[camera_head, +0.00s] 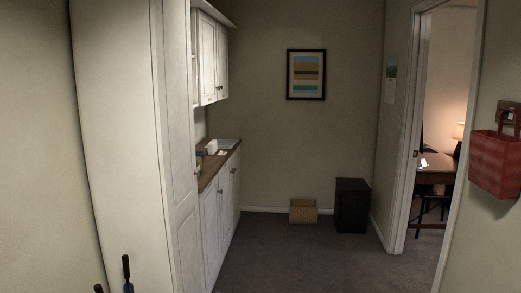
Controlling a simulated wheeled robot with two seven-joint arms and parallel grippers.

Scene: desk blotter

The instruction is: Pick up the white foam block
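I cannot identify the white foam block for certain. A small white item (212,147) stands on the wooden counter at the left, too small to tell what it is. Another small white thing (423,162) lies on the dark desk in the room beyond the doorway. My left gripper (112,273) shows at the bottom left edge, its two dark fingers apart with nothing visible between them. It is far from both white things. My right gripper is out of view.
A tall white cabinet (120,140) stands close at the left. The counter (212,170) runs beyond it. A red holder (496,163) hangs at right. The carpet (300,260) is clear; the doorway is open.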

